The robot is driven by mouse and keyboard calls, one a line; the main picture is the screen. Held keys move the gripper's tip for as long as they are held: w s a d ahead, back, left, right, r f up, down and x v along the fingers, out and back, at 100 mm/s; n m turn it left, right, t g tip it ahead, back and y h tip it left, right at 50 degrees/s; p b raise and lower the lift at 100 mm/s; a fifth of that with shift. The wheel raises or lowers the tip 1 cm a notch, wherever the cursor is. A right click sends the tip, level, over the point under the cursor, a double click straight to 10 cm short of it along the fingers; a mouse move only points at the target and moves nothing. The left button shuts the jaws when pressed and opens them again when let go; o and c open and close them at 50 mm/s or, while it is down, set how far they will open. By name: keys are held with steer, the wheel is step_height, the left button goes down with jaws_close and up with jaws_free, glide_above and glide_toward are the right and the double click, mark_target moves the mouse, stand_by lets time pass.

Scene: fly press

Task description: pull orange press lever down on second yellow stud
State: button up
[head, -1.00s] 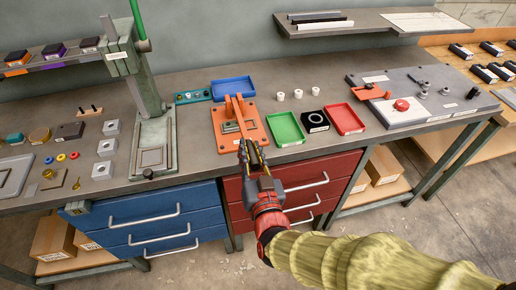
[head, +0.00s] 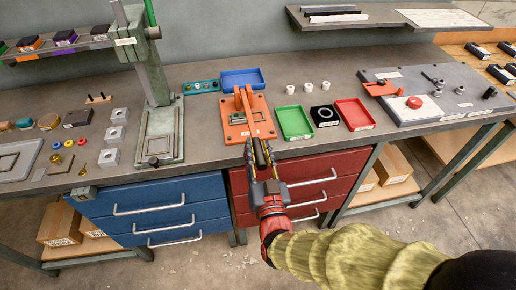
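The orange press (head: 236,130) stands near the front edge of the bench, with its orange lever (head: 246,104) above its base. A dark bar, which looks like the lever's grip (head: 260,152), reaches towards me. My gripper (head: 258,152) is at the bench edge, its fingers on either side of this dark bar. I cannot tell whether the fingers touch it. No yellow stud can be made out in the press; the lever and gripper cover part of it.
A blue tray (head: 242,78) lies behind the press. Drawers (head: 312,180) are below.

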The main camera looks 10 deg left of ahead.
steer(key=shift+o, duration=0.9)
steer(key=shift+r, duration=0.2)
steer(key=shift+s, duration=0.2)
steer(key=v, duration=1.1)
steer(key=shift+s+d, duration=0.15)
steer(key=shift+s, duration=0.1)
steer(key=shift+f, duration=0.2)
